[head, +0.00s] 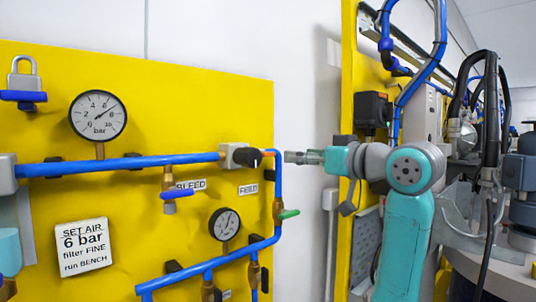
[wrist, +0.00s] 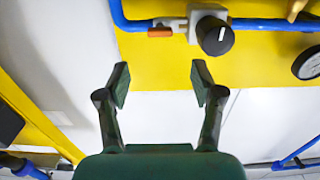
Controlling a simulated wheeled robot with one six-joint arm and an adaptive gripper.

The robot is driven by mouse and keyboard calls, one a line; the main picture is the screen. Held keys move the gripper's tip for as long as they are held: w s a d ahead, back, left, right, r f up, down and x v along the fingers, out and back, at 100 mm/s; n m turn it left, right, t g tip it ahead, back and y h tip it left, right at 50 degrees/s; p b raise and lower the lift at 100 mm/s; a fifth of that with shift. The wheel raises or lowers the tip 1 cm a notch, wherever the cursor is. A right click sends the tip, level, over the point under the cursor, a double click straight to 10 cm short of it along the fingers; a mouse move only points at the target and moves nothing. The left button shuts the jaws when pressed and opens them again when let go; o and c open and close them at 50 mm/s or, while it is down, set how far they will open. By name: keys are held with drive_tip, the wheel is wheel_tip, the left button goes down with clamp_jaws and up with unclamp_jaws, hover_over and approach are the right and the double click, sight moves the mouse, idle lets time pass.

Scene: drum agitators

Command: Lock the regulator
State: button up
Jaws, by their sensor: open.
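The regulator, a silver block with a round black knob (head: 246,157), sits at the right end of the upper blue pipe on the yellow panel. In the wrist view the knob (wrist: 216,36) is at the top, right of centre, with a white line on its face. My gripper (head: 290,157) is to the right of the knob in the head view, apart from it. In the wrist view my gripper (wrist: 161,80) is open and empty, its two fingers below the knob in the picture. I cannot tell the exact distance to the knob.
A gauge (head: 98,115) stands above the pipe, and a smaller gauge (head: 226,224) is below the regulator. A sign (head: 83,247) reads SET AIR 6 bar. A green-handled valve (head: 288,214) sticks out below the knob.

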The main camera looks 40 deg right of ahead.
sight(271, 153)
drive_tip(key=w, duration=1)
drive_tip(key=shift+w+a, duration=0.15)
drive_tip(key=shift+w, duration=0.15)
drive_tip(key=c, duration=1.1)
drive_tip(key=shift+c, duration=0.2)
